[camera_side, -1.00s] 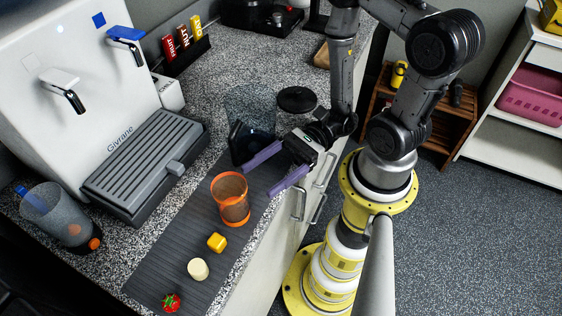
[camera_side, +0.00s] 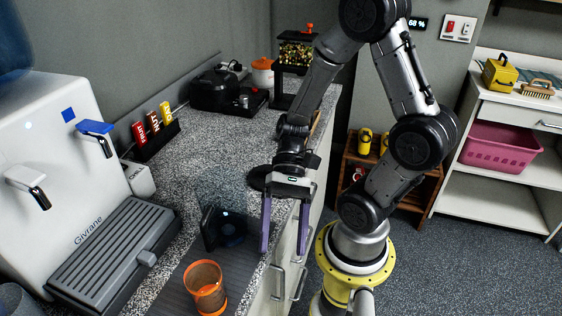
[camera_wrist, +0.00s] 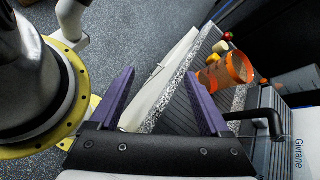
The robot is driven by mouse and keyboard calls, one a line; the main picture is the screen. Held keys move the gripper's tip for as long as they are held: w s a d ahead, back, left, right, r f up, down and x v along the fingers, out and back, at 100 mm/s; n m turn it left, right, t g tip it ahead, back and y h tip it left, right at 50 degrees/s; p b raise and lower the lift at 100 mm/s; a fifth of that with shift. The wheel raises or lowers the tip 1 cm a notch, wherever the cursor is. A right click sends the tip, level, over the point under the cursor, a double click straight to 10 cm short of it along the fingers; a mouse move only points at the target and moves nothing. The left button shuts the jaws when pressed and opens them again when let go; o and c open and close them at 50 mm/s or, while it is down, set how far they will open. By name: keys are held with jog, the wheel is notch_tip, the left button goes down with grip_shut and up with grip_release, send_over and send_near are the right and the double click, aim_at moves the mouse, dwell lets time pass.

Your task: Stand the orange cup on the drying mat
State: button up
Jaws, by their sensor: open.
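The orange cup (camera_side: 205,289) is see-through with orange bands at rim and base. It stands upright on the dark ribbed drying mat (camera_side: 243,262), near the bottom of the side view. In the wrist view the cup (camera_wrist: 226,70) shows right of my fingers, on the ribbed mat (camera_wrist: 178,118). My gripper (camera_side: 283,251) is open and empty, its purple fingers pointing down, apart from the cup and to its upper right in the side view. Its fingers (camera_wrist: 160,75) are spread wide in the wrist view.
A dark device (camera_side: 222,228) stands at the mat's far end, between gripper and dispenser. The white dispenser (camera_side: 50,150) with its grey drip tray (camera_side: 115,255) is at left. Small yellow and red items (camera_wrist: 222,46) lie beyond the cup. Counter behind the gripper is partly clear.

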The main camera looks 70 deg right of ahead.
jog(key=d+r+n+t+h, duration=0.2)
jog(key=d+r+n+h, duration=0.3)
jog(key=n+h, duration=0.1)
jog(key=shift+w+d+n+t+h, duration=0.2)
jog(key=shift+w+n+t+h, duration=0.1)
jog(key=shift+h, duration=0.5)
jog(key=shift+o, duration=0.7)
jog(key=w+d+r+n+t+h, duration=0.2)
jog(key=d+r+n+t+h, duration=0.1)
jog(key=r+t, duration=0.2)
notch_tip(320, 180, up, 2)
jog(key=shift+r, duration=0.1)
jog(key=shift+o, duration=0.9)
jog(key=shift+w+d+r, duration=0.1)
jog(key=shift+d+r, duration=0.05)
jog(key=shift+r, duration=0.1)
